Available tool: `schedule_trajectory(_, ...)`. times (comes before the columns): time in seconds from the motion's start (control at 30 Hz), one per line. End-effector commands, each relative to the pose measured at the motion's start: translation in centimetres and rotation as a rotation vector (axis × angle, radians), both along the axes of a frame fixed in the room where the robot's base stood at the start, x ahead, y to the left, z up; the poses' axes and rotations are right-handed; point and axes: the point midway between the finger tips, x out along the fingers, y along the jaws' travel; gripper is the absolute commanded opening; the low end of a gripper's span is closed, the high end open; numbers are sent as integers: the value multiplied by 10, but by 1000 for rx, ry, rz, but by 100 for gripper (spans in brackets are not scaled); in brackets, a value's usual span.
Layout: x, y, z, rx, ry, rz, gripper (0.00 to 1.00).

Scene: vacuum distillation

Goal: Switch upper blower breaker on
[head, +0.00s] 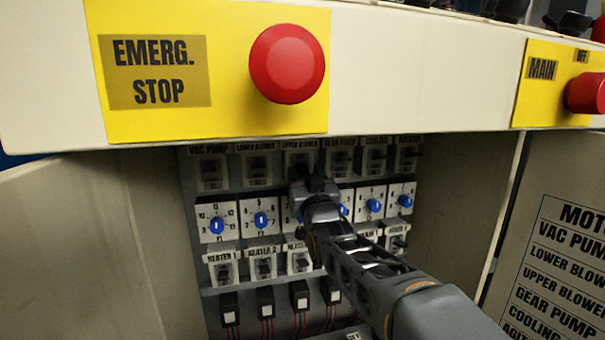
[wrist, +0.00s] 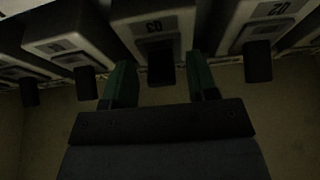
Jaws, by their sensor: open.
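The upper blower breaker (head: 300,160) is in the top row of the open cabinet, third from the left, under its "UPPER BLOWER" label. My gripper (head: 312,184) is in front of its lower part and hides some of it. In the wrist view a breaker marked 03 (wrist: 155,28) is straight ahead, with its dark toggle (wrist: 160,68) sticking out. My gripper (wrist: 162,85) is open, with one green finger on each side of that toggle. I cannot tell whether the fingers touch it. The toggle's on or off position is unclear.
Neighbouring breakers, lower blower (head: 257,168) and gear pump (head: 340,160), stand close on both sides. A row of blue dials (head: 217,225) is below. The red emergency stop button (head: 287,64) and main knob (head: 586,93) are on the panel above.

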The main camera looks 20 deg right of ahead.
Motion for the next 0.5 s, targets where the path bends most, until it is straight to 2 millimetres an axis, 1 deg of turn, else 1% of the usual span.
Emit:
schedule_trajectory(0.37, 2, 1, 2, 0, 0, 2, 53)
schedule_trajectory(0.4, 2, 1, 2, 0, 0, 2, 52)
schedule_trajectory(0.5, 2, 1, 2, 1, 0, 1, 43)
